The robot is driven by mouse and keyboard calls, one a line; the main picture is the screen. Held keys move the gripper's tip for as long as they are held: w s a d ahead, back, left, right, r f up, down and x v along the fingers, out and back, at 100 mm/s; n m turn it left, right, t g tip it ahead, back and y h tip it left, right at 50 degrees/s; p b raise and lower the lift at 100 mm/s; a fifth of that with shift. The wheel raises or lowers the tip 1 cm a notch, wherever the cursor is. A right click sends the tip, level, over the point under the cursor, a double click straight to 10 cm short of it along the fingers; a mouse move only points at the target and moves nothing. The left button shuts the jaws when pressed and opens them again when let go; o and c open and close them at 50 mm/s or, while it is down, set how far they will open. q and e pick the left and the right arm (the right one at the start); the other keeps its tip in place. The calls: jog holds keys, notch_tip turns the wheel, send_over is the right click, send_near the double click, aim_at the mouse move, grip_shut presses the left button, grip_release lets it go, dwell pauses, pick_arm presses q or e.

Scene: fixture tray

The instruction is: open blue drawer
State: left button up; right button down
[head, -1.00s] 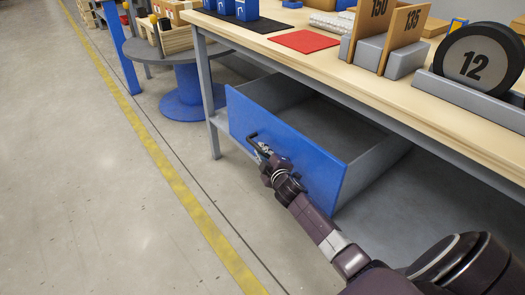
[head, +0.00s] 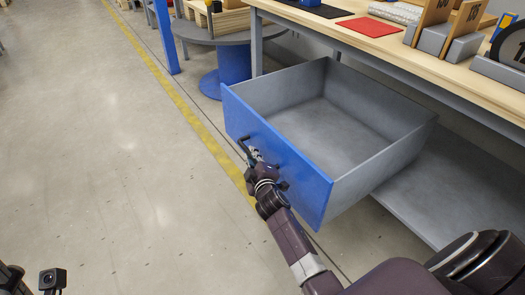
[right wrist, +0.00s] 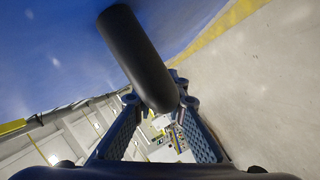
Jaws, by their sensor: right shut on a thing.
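The blue drawer (head: 290,165) has a blue front and grey sides, and it stands far out from under the workbench. Its inside (head: 325,125) is empty. Its dark bar handle (head: 242,145) is on the outer face of the front. My right gripper (head: 253,156) is shut on this handle. In the right wrist view the black handle (right wrist: 138,55) runs between the two fingers of my right gripper (right wrist: 158,97), with the blue front (right wrist: 50,60) beyond. My left gripper is not in view; only dark parts of mine show at the lower left corner.
The wooden workbench top (head: 325,27) stands behind the drawer, with a red mat (head: 369,27) on it. A grey lower shelf (head: 445,195) lies beneath. A round table with a blue base (head: 226,70) stands behind. The floor at left is clear.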

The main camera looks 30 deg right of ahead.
jog(key=shift+s+a, duration=0.15)
jog(key=shift+a, duration=1.2)
jog(key=c, duration=1.9)
grip_release()
jog(key=shift+c, duration=0.2)
jog(key=v, duration=1.2)
